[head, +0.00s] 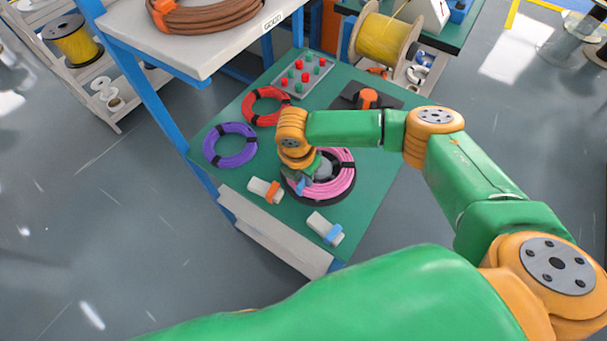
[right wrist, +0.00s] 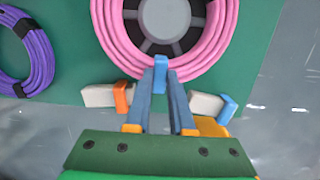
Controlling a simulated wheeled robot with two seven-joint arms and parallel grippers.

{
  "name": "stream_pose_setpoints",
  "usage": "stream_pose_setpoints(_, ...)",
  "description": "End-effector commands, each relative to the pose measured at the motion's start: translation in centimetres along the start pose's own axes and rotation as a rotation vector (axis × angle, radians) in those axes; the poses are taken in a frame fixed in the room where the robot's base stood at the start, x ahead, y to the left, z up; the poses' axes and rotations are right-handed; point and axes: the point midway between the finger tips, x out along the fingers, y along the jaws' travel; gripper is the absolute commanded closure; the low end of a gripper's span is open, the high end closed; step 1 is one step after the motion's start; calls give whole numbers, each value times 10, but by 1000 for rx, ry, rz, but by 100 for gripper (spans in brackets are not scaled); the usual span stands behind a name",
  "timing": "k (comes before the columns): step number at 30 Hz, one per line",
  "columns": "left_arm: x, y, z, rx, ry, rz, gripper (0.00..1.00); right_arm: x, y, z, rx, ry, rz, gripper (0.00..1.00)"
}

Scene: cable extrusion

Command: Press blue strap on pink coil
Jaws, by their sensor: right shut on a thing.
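The pink coil (head: 344,183) lies on a dark round holder on the green table, and it also fills the top of the right wrist view (right wrist: 112,38). My right gripper (head: 301,182) is over the coil's left near side. In the right wrist view its fingers (right wrist: 161,80) are shut on a small blue strap (right wrist: 160,62). The strap overlaps the coil's near rim in that view; I cannot tell whether it touches the coil. Black ties show on the coil in the head view. My left gripper is not in view.
White blocks with an orange end (head: 265,190) and a blue end (head: 325,228) lie near the front edge. A purple coil (head: 230,146), a red coil (head: 265,106), a button panel (head: 302,75) and a dark plate with an orange knob (head: 368,98) are behind.

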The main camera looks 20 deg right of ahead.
Motion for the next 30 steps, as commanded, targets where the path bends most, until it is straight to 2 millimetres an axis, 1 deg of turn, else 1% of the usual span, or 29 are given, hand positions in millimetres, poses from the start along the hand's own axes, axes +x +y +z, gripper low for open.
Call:
stream_pose_setpoints(10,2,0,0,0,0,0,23,6,0,-1,0,1,0,100)
stream_pose_setpoints(30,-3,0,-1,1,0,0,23,6,0,-1,0,2,0,100)
